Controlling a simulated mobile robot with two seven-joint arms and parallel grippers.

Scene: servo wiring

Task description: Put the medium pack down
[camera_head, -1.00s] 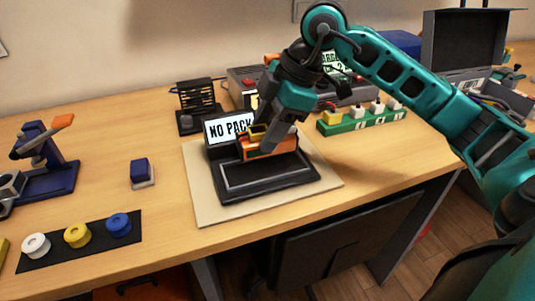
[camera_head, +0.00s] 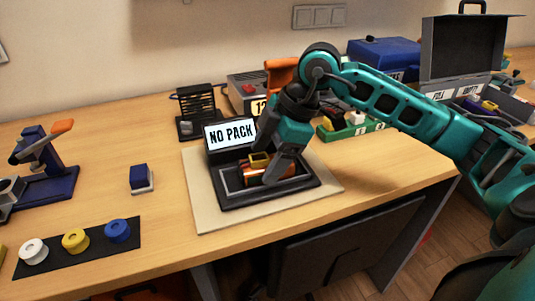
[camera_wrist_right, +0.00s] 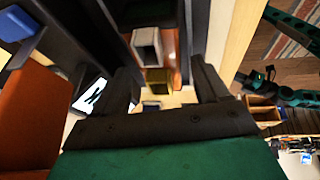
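The orange pack (camera_head: 252,181) with a yellow block (camera_head: 258,159) on top sits low in the black tray (camera_head: 232,201) of the tester. The tester's screen (camera_head: 231,133) reads NO PACK. My right gripper (camera_head: 273,160) reaches down over the pack, its near finger covering part of it. The right wrist view shows the yellow block (camera_wrist_right: 157,80) and a strip of the orange pack (camera_wrist_right: 177,55) between the spread fingers (camera_wrist_right: 167,85). Whether the fingers press on the pack is unclear. My left gripper is out of view.
Several coloured rolls lie on a black mat (camera_head: 97,258) at front left. A blue block (camera_head: 140,175) stands left of the tester's beige board (camera_head: 204,212). A green strip (camera_head: 354,131) and a grey device (camera_head: 247,88) stand behind. The table right of the board is clear.

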